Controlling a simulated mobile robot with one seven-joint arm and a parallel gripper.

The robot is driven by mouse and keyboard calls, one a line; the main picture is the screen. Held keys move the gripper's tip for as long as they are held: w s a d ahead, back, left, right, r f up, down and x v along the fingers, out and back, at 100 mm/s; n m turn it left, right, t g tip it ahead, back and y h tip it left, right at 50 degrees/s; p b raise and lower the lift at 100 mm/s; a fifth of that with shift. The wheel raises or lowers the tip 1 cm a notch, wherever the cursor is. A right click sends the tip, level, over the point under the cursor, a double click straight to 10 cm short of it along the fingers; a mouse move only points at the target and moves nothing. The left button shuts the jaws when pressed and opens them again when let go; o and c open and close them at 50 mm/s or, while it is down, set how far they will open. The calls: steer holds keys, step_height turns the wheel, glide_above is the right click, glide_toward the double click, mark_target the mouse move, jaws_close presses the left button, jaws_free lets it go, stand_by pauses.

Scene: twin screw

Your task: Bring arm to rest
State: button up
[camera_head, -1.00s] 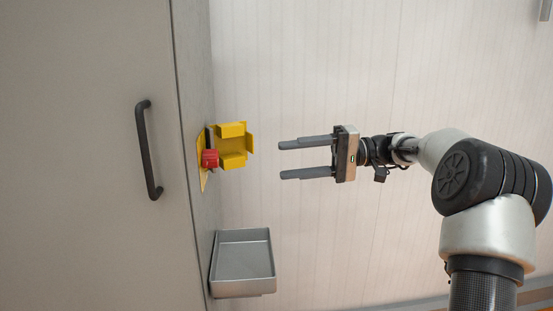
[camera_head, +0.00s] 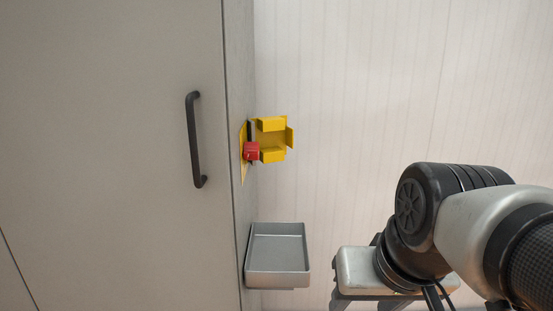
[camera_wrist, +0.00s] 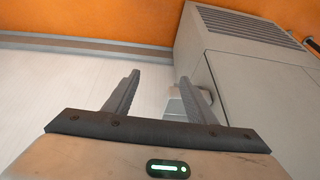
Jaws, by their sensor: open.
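My gripper (camera_wrist: 160,80) is open in the wrist view, with its two dark fingers spread and nothing held between them. In the head view my folded arm fills the lower right. The gripper's pale body shows at the bottom edge there, to the right of the grey tray (camera_head: 277,281) and apart from it. Its fingertips are cut off or hidden in that view.
A grey cabinet (camera_head: 120,130) with a dark handle (camera_head: 194,140) fills the left of the head view. In the wrist view a grey vented cabinet (camera_wrist: 235,60) stands at the right, by an orange surface (camera_wrist: 110,20). The space right of the yellow fixture is clear.

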step_height(320, 180, up, 17)
steer(key=d+p, duration=0.1)
steer(key=p, duration=1.6)
steer(key=shift+s+d+f+t+h, duration=0.15)
steer(key=shift+s+t+h, duration=0.15)
steer(key=shift+s, duration=0.1)
steer(key=shift+c, duration=0.4)
